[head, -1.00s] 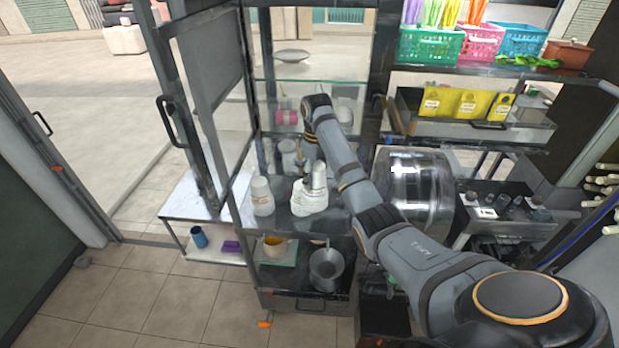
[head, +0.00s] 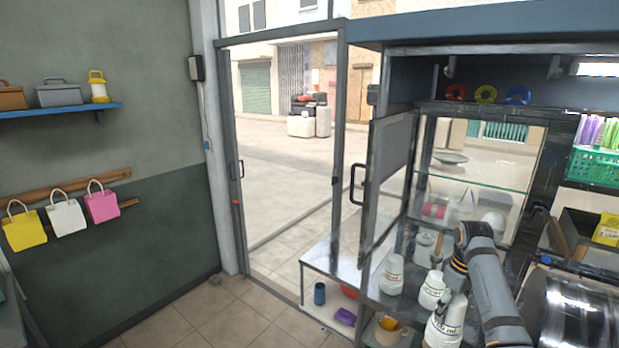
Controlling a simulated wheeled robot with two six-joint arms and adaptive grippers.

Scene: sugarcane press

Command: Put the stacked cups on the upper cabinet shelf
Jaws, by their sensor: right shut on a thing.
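White cups with lettering stand on the cabinet's lower metal counter: one stack (head: 391,274) at the left, and further white cups (head: 444,324) beside my right gripper (head: 449,293). The right gripper is shut on a white cup or stack (head: 432,289), partly hidden by the gripper, low in front of the cabinet. I cannot tell if it is clear of the counter. The upper cabinet shelf (head: 475,179) is clear glass, above and behind the gripper, with a metal bowl (head: 450,157) seen above it. My left gripper is out of view.
The glazed cabinet door (head: 386,165) stands open at the left. Pink and white items (head: 433,210) sit below the glass shelf. A metal drum (head: 575,312) is at the right, and a low side table (head: 335,262) is at the left. The shelf's front looks open.

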